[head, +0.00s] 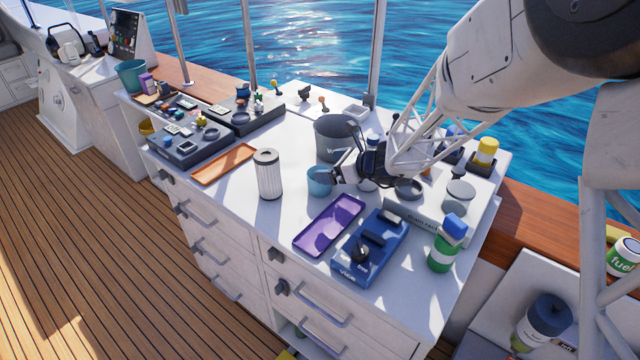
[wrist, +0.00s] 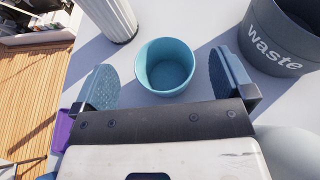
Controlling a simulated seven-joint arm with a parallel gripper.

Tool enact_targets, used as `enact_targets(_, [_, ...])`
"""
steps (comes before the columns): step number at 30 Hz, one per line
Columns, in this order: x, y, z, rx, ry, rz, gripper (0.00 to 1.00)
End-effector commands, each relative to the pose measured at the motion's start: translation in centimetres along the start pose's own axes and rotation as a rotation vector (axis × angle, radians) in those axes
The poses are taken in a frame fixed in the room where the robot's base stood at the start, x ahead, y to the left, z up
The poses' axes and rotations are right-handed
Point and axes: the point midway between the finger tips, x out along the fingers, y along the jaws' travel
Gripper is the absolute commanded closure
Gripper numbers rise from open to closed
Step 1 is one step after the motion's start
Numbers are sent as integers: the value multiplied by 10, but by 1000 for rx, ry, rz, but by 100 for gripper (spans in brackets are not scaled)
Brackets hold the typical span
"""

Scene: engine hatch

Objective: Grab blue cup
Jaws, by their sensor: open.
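The blue cup (head: 319,182) stands upright on the white counter in the head view, between the ribbed white cylinder and my gripper. In the wrist view the blue cup (wrist: 165,68) shows its open top and looks empty. My gripper (wrist: 172,88) is open, with one finger on the left of the cup and one on the right. Gaps show between the cup and both fingers in this view. In the head view my gripper (head: 338,172) is just right of the cup, and its fingers are partly hidden.
A grey waste bin (head: 334,138) stands close behind the cup; it also shows in the wrist view (wrist: 285,38). The ribbed white cylinder (head: 268,175) stands to the left. A purple tray (head: 329,226) and a blue vice (head: 368,250) lie in front. An orange tray (head: 224,164) lies further left.

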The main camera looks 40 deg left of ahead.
Motion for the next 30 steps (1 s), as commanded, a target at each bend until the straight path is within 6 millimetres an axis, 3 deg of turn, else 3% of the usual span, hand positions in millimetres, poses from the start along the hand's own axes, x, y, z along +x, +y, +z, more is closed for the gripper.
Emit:
enact_targets(19, [7,0,-16,1,0,0,0])
enact_targets(25, [16,0,-40,3,1,1,0])
enact_targets(30, [36,0,-37,-2,0,1,0])
